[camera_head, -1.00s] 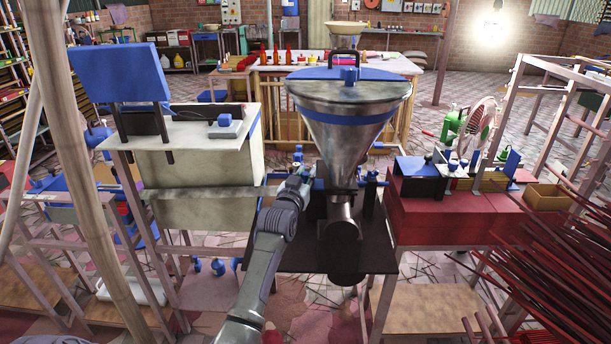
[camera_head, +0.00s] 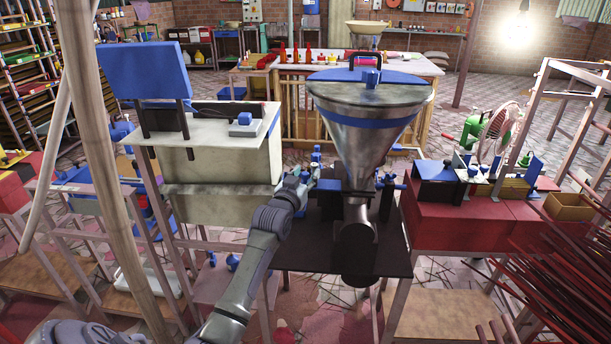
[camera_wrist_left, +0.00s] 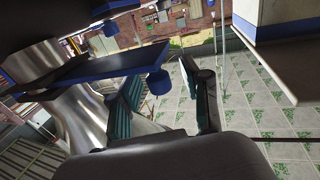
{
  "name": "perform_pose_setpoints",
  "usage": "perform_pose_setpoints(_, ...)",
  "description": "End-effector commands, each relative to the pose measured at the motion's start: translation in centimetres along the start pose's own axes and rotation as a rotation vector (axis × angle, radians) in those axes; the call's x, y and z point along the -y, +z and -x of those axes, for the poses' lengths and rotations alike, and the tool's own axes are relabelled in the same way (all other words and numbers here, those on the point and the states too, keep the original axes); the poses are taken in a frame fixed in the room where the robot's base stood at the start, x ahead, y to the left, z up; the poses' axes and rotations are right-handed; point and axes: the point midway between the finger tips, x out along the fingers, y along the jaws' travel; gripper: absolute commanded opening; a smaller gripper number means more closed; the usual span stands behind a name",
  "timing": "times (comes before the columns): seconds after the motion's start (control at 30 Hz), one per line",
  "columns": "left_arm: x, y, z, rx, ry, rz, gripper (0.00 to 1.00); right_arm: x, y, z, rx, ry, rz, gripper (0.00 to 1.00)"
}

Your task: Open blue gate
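A steel cone hopper (camera_head: 364,143) with a blue rim stands on a dark machine base (camera_head: 300,254). Small blue parts (camera_head: 328,185) sit at its narrow lower end, beside my left gripper (camera_head: 306,172); I cannot tell for sure which is the gate. In the left wrist view, my left gripper (camera_wrist_left: 166,78) is open, its teal-padded fingers apart. A dark plate (camera_wrist_left: 90,72) with a blue edge and a round blue knob (camera_wrist_left: 158,83) shows there. The knob appears in the gap between the fingers; contact cannot be told. My right gripper is not in view.
A pale box stand (camera_head: 222,165) with a blue panel (camera_head: 146,70) is left of my arm. A red bench (camera_head: 455,220) stands right of the hopper. Dark red sticks (camera_head: 555,270) fill the lower right. A slanting pole (camera_head: 100,180) is at left.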

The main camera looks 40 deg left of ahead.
Motion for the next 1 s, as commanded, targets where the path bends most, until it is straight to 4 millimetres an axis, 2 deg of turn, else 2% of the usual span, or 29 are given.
perform_pose_setpoints(0.27, -0.1, 0.0, 0.6, -0.002, 0.001, 0.0, 0.47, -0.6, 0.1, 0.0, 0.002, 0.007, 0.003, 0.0)
perform_pose_setpoints(0.37, -0.1, 0.0, 1.9, -0.001, 0.001, -0.001, 0.47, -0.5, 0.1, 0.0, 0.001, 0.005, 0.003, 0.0)
perform_pose_setpoints(0.7, 0.0, 0.1, 9.0, 0.0, 0.0, 0.0, 0.47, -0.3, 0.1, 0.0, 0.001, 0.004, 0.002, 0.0)
perform_pose_setpoints(0.83, 0.0, 0.1, 10.8, 0.001, 0.0, 0.0, 0.47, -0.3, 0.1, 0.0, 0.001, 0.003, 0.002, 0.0)
perform_pose_setpoints(1.0, 0.0, 0.1, 11.9, 0.001, 0.0, 0.0, 0.47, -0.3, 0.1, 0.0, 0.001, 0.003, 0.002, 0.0)
